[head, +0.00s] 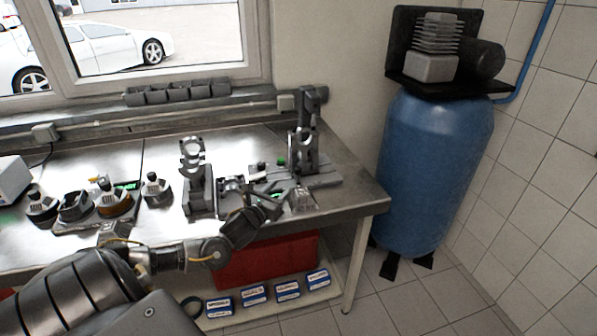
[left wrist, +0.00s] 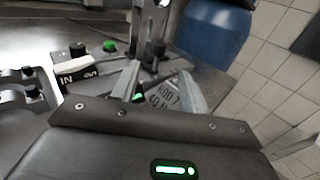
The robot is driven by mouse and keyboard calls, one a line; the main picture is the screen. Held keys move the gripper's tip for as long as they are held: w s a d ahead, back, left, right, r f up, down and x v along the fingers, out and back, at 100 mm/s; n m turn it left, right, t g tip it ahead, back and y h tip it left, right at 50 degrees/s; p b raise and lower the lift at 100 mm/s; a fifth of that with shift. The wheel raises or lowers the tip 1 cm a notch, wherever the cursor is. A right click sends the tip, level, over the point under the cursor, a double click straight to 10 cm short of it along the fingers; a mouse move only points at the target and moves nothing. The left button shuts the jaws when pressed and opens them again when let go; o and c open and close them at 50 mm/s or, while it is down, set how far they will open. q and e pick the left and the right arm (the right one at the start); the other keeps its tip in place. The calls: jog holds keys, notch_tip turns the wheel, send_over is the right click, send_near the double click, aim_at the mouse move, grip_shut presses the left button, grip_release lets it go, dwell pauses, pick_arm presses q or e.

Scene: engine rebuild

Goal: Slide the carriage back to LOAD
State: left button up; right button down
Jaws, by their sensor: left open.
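My left gripper (head: 268,203) is open near the bench's front edge, in front of the grey press station (head: 322,180) on the right of the bench. The left wrist view looks past its fingers to a plate printed "ROD 7" (left wrist: 167,92). A white block with "IN" and "OUT" lettering (left wrist: 78,78) sits left of the fingers. I cannot tell for certain which part is the carriage, and no LOAD mark is legible. The station's upright column (head: 308,115) carries a ring-shaped metal part (head: 303,138). Whether the fingers touch anything is unclear. My right gripper is out of view.
A second upright stand (head: 198,190) is left of the station. A blue tank (head: 435,170) stands right of the bench.

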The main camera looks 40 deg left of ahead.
aim_at(296, 171)
pick_arm(q)
jog(key=shift+w+a+r+p, duration=0.15)
jog(key=shift+w, duration=0.4)
jog(key=shift+w+a+r+p, duration=0.15)
jog(key=shift+w, duration=0.4)
jog(key=w, duration=0.2)
jog(key=w+p, duration=0.1)
jog(key=w, duration=0.1)
jog(key=w+a, duration=0.1)
jog(key=w, duration=0.2)
jog(key=shift+a+f, duration=0.1)
jog(key=shift+f, duration=0.15)
jog(key=shift+w+f, duration=0.1)
jog(key=shift+w, duration=0.4)
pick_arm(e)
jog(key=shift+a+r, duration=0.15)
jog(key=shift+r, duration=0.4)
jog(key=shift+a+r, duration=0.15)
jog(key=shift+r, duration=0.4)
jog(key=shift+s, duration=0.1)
pick_arm(q)
jog(key=c, duration=0.9)
grip_shut()
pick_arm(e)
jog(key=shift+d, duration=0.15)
